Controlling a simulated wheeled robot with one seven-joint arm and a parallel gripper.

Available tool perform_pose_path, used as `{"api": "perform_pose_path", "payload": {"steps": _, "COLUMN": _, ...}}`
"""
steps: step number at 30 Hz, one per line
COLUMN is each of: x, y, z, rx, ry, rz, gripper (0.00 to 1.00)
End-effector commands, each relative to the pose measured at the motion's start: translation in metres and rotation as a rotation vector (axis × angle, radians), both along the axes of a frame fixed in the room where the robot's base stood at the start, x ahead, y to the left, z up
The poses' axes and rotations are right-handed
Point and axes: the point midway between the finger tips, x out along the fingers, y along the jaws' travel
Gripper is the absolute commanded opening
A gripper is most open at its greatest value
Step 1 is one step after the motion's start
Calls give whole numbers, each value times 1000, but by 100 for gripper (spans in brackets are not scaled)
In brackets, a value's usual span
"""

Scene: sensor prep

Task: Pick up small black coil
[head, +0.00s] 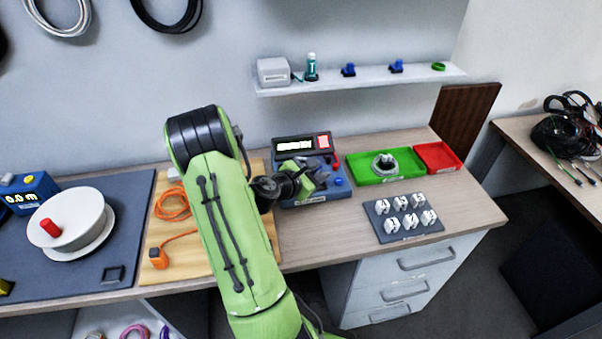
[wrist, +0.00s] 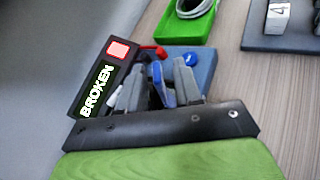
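My gripper (head: 312,178) is over the blue tester (head: 337,184), whose display reads BROKEN in the wrist view. There my gripper's fingers (wrist: 160,92) stand apart, with a blue part of the tester showing between them. I see no coil between them. A small coil (head: 384,164) lies in the green tray (head: 362,177), to the right of my gripper. It looks grey and dark in the head view and pale grey in the wrist view (wrist: 192,8), where the top of the frame cuts it off. I cannot confirm that it is black.
A red tray (head: 455,168) adjoins the green one. A dark plate with several numbered white blocks (head: 392,225) lies in front. A white spool (head: 68,220) and orange cable (head: 172,205) are on the left. Larger black coils (head: 180,22) hang on the wall. A shelf (head: 360,82) runs above.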

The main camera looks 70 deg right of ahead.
Motion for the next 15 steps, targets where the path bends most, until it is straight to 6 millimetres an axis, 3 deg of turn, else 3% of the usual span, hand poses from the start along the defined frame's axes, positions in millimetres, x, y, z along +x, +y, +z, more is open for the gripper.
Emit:
{"api": "perform_pose_path", "payload": {"steps": 1, "x": 0, "y": 0, "z": 0, "rx": 0, "ry": 0, "rz": 0, "gripper": 25}}
{"api": "perform_pose_path", "payload": {"steps": 6, "x": 0, "y": 0, "z": 0, "rx": 0, "ry": 0, "rz": -1, "gripper": 0}}
{"api": "perform_pose_path", "payload": {"steps": 15, "x": 0, "y": 0, "z": 0, "rx": 0, "ry": 0, "rz": -1, "gripper": 0}}
